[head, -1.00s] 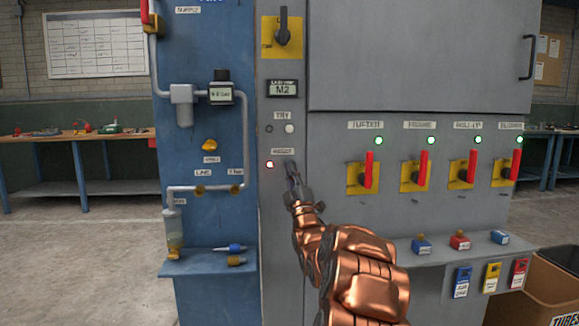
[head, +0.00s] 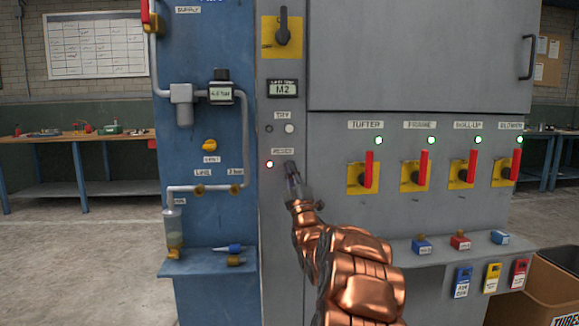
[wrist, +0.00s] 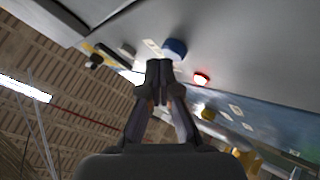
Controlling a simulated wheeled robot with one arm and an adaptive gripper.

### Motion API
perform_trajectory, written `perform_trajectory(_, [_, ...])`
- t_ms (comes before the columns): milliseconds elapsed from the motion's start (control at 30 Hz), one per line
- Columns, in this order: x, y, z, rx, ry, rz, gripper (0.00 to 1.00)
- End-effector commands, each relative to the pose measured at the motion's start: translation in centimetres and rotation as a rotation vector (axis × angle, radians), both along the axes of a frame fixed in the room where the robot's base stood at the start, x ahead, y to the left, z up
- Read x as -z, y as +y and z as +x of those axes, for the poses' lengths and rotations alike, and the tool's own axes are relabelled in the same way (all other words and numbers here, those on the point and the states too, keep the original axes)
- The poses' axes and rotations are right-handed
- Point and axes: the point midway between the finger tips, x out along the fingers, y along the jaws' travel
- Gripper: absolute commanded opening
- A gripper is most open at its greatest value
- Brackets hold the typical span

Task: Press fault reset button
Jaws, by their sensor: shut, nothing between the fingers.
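The fault reset button is a blue cap in the wrist view (wrist: 175,47), on the grey panel just beyond my fingertips. In the head view my gripper (head: 291,170) covers its place, right of a lit red lamp (head: 269,164) and below the RESET label (head: 283,151). The lamp also glows in the wrist view (wrist: 201,78). My gripper is shut and empty, and its fingertips show in the wrist view (wrist: 159,68), close to the blue cap. I cannot tell whether they touch it.
A white button (head: 289,128) sits above under the TRY label, below an M2 display (head: 283,89). Red-handled switches (head: 369,168) with green lamps line the panel to the right. A shelf with padlocks (head: 460,241) juts out below them. A blue board with pipes (head: 242,130) stands left.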

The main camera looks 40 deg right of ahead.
Motion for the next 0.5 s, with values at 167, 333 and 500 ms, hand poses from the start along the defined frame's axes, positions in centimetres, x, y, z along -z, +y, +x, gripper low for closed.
perform_trajectory(167, [0.02, -0.09, 0.13, 0.0, 0.0, 0.0, 0.0])
perform_trajectory(333, [0.02, -0.2, 0.27, 0.0, 0.0, 0.0, 0.0])
perform_trajectory(500, [0.01, -0.31, 0.39, 0.0, 0.0, 0.0, 0.0])
